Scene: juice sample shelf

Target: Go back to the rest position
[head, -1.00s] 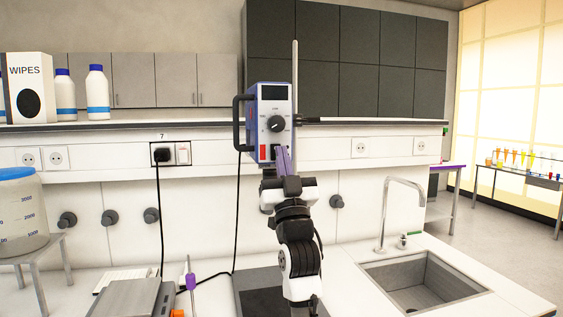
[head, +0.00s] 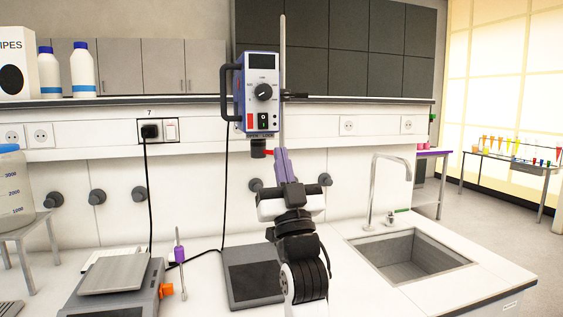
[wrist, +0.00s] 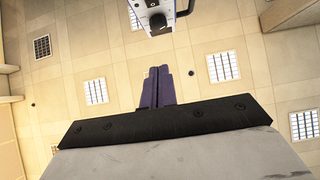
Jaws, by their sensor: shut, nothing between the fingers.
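My gripper (head: 281,153) points upward in the head view, just right of and below the blue overhead stirrer (head: 262,92). Its purple fingers are together with nothing between them. In the wrist view the purple fingers (wrist: 158,86) stand side by side against the ceiling, and the stirrer's underside (wrist: 153,14) shows beyond their tips. The fingers overlap the stirrer's metal rod in the head view; I cannot tell whether they touch it.
A sink (head: 408,258) with a tap (head: 374,190) is to the right. A balance (head: 115,285) and a purple-handled tool (head: 180,258) stand to the left. A dark flat plate (head: 250,275) lies below the stirrer. A shelf (head: 330,100) runs behind.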

